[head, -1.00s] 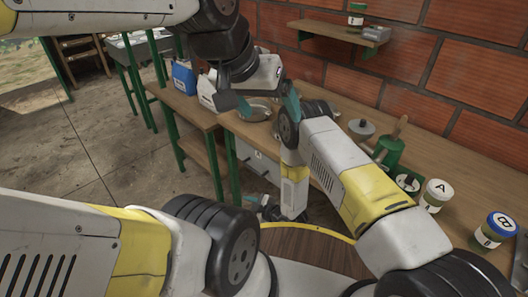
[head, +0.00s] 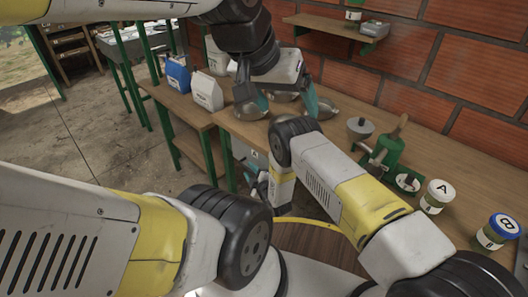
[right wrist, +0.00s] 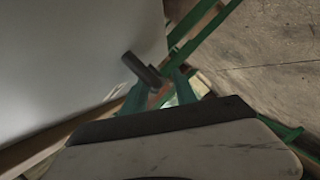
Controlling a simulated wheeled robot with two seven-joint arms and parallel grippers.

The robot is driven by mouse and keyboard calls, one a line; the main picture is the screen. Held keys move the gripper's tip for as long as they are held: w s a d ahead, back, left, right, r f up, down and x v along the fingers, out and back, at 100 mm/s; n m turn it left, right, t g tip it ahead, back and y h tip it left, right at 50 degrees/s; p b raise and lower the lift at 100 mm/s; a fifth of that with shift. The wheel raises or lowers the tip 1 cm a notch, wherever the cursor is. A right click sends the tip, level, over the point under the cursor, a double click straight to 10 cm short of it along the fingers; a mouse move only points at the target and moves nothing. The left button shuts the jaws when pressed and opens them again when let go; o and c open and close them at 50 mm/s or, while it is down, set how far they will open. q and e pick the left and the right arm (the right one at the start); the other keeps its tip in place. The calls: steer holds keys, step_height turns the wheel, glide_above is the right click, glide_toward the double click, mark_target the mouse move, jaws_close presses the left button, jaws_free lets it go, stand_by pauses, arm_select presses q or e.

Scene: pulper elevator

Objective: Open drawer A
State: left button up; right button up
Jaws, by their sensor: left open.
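The drawer front (head: 243,152) with a small label A shows under the worktable in the head view, partly hidden by my right arm. In the right wrist view a pale grey panel (right wrist: 75,55), apparently the drawer front, fills the upper left. A short dark handle (right wrist: 142,68) stands out from it. My right gripper (right wrist: 158,92) has its teal fingers spread, with the handle's near end between or just beyond the tips; contact cannot be told. In the head view it is dark and partly hidden near the drawer (head: 256,182). My left gripper (head: 287,101) is open and empty above metal bowls.
The worktable (head: 345,160) holds metal bowls, a green grinder (head: 388,150), and jars A (head: 437,196) and B (head: 497,231). Green table legs flank the drawer. A round wooden top (head: 310,243) is in front.

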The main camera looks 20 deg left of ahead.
steer(key=shift+x, duration=0.85)
jaws_close()
stand_by(0.8)
